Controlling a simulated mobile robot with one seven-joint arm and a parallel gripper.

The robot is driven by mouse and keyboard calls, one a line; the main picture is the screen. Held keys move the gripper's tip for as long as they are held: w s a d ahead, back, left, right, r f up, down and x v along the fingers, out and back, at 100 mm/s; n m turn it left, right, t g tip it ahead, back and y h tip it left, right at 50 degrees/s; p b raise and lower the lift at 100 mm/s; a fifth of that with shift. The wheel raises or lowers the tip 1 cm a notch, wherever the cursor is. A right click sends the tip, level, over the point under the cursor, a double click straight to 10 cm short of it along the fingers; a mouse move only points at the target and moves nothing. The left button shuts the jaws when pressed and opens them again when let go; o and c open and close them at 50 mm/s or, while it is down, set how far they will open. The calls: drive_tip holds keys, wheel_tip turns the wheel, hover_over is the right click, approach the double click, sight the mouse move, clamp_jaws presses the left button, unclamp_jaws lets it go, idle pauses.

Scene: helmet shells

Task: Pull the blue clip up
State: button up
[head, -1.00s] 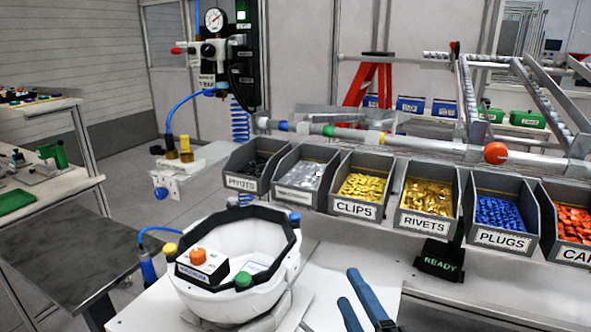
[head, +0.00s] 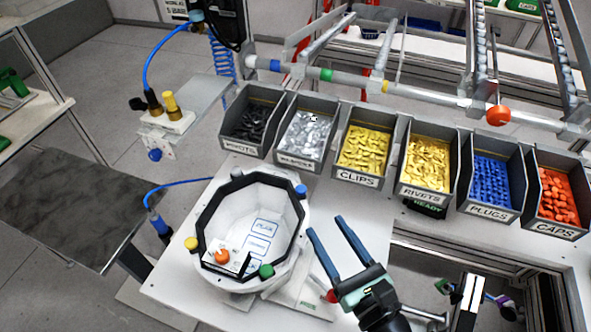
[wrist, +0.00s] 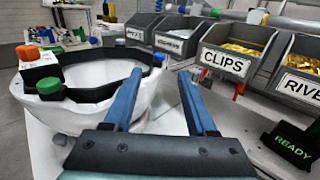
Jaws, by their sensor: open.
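The white helmet shell (head: 292,232) with a black rim stands on the white table, its opening facing up. A small blue clip (head: 301,190) sits on its far right rim; in the wrist view the blue clip (wrist: 158,59) shows just beyond my fingertips. Other clips on the rim are yellow (head: 191,243), green (head: 266,270) and grey (head: 237,173). An orange knob (head: 222,256) sits on a box at the near rim. My gripper (head: 326,226) is open and empty, with blue fingers apart, right of the shell and short of the blue clip.
A row of grey bins stands behind, including the clips bin (head: 358,180) and the plugs bin (head: 488,213). A grey rail (head: 350,80) runs above them. A blue hose (head: 185,183) reaches the table from the left. The table right of the shell is mostly clear.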

sight(301, 188)
drive_tip(key=p+x, duration=0.2)
drive_tip(key=x, duration=0.8)
drive_tip(key=shift+w+a+r, duration=0.1)
drive_tip(key=shift+w, duration=0.05)
drive_tip(key=shift+w+a, duration=0.3)
drive_tip(key=shift+w, duration=0.25)
drive_tip(key=shift+s, duration=0.1)
drive_tip(key=shift+c, duration=1.2)
clamp_jaws()
